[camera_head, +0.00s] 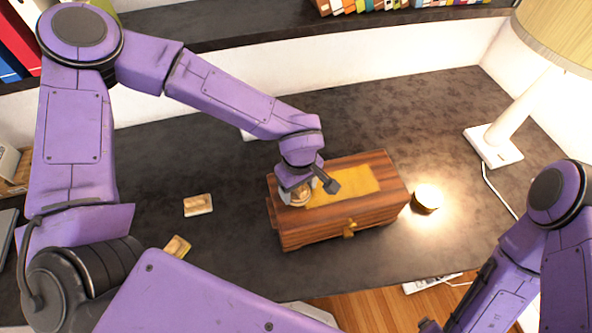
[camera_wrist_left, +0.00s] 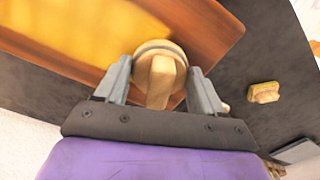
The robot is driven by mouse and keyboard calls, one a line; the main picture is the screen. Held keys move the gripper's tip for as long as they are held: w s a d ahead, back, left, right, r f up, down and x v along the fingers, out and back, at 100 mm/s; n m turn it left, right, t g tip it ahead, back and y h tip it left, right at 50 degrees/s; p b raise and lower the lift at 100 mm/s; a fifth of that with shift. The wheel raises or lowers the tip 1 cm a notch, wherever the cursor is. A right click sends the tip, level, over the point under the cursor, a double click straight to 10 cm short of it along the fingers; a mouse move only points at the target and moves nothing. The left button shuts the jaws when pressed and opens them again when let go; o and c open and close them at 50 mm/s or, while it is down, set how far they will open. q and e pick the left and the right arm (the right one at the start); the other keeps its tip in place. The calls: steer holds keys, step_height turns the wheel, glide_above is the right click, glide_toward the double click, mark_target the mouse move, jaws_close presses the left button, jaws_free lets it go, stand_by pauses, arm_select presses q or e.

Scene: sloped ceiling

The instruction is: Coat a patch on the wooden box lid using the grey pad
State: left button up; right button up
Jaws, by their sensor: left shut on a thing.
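The wooden box (camera_head: 300,235) stands on the dark desk with its lid on top and a small yellow-brown knob on its front. A yellow patch (camera_head: 350,182) covers much of the lid; it also shows in the left wrist view (camera_wrist_left: 75,35). My left gripper (camera_head: 314,187) is over the lid's left end, shut on the pad (camera_wrist_left: 158,72). The pad shows a round tan body with a grey band and a wooden grip between the fingers. Its underside is hidden, so I cannot tell whether it touches the lid. My right arm is at lower right; its gripper is barely visible, its jaws unclear.
A table lamp (camera_head: 495,140) stands further right with a cable. Two small tan blocks, one of them here (camera_head: 198,205), lie left of the box.

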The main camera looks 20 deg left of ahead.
arm_select(q)
step_height(320, 180, up, 2)
steer(key=shift+r, duration=0.2)
steer(key=shift+w+d+r, duration=0.1)
steer(key=shift+w+r, duration=0.05)
steer(key=shift+r, duration=0.4)
steer(key=shift+w+d+r, duration=0.1)
steer(key=shift+r, duration=0.4)
steer(key=shift+s+a+r, duration=0.1)
steer(key=shift+r, duration=1.45)
